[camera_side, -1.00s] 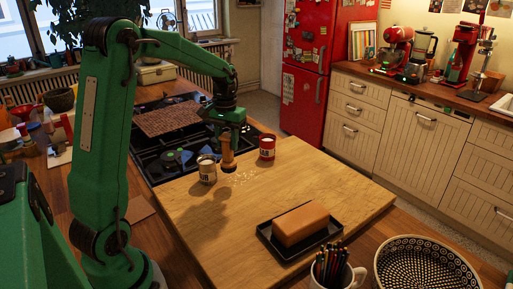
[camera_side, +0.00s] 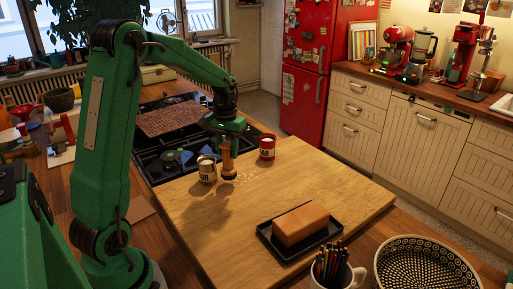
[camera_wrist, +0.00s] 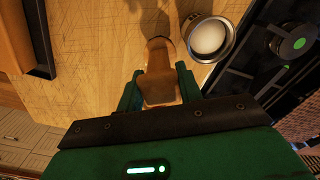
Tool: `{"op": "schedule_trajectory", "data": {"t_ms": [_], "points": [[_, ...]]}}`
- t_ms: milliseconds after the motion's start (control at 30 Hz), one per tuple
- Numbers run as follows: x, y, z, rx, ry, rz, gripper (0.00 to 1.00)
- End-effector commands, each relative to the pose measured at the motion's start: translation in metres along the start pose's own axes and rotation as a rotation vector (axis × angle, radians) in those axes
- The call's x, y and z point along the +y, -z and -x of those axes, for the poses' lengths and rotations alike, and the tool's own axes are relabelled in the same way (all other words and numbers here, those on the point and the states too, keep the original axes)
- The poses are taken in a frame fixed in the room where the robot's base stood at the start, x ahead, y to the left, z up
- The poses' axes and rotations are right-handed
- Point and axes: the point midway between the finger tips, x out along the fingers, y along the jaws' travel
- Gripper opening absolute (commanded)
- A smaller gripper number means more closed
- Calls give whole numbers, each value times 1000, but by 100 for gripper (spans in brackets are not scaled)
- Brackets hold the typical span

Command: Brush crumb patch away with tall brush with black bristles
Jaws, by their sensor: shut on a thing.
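My gripper (camera_side: 227,133) is shut on the handle of the tall brush (camera_side: 228,160) and holds it upright, bristles down, low over the wooden board. In the wrist view the brush's tan handle (camera_wrist: 160,75) sits between the fingers of my gripper (camera_wrist: 158,88). The dark bristles (camera_side: 228,177) are at the board or just above it; I cannot tell which. The pale crumb patch (camera_side: 240,178) lies on the board around and just right of the brush. In the wrist view the brush hides most of the patch.
A whitish can (camera_side: 207,170) stands close left of the brush and a red can (camera_side: 267,147) to its right. The stove (camera_side: 180,155) is behind. The board's (camera_side: 350,190) right side is clear.

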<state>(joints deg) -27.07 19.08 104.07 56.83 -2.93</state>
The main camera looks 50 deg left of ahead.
Motion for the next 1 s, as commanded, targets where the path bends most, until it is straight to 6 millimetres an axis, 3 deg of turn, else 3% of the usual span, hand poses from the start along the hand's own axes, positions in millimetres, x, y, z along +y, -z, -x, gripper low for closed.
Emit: {"op": "schedule_trajectory", "data": {"t_ms": [367, 1000], "points": [[0, 0, -20, 0, 0, 0, 14], [0, 0, -21, 0, 0, 0, 14]]}}
